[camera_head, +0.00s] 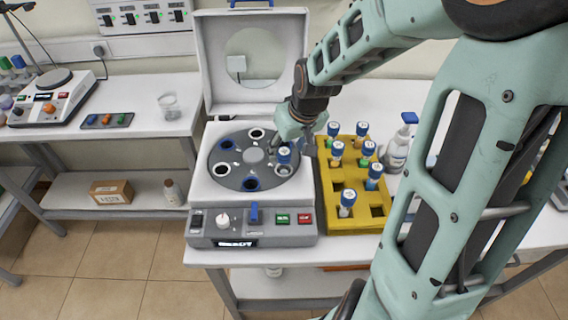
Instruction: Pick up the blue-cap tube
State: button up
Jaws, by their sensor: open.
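A blue-cap tube (284,156) stands in a slot on the right side of the round rotor (230,158) of an open white centrifuge (204,190). My gripper (291,142) hangs just above and behind this tube, its fingers pointing down and open. Whether the fingers touch the cap cannot be told. A yellow rack (336,222) to the right holds several more tubes with blue caps, one of them at its front (348,198). My arm crosses the right side of the view and hides part of the bench.
The raised centrifuge lid (214,60) stands behind the rotor, left of my arm. A pump bottle (398,150) stands right of the rack. A left bench carries a hotplate stirrer (55,100) and a clear beaker (170,106). A gap separates the benches.

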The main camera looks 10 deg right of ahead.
aim_at(286, 153)
jog(key=shift+w+d+b+x, duration=0.1)
jog(key=shift+w+b+x, duration=0.1)
jog(key=shift+x, duration=0.85)
jog(key=shift+w+d+b+x, duration=0.1)
jog(key=shift+b+x, duration=0.15)
jog(key=shift+x, duration=0.8)
jog(key=shift+w+d+b+x, duration=0.1)
jog(key=shift+b+x, duration=0.1)
jog(key=shift+x, duration=0.85)
jog(key=shift+s+r, duration=0.1)
jog(key=shift+r, duration=0.05)
jog(key=shift+c, duration=0.5)
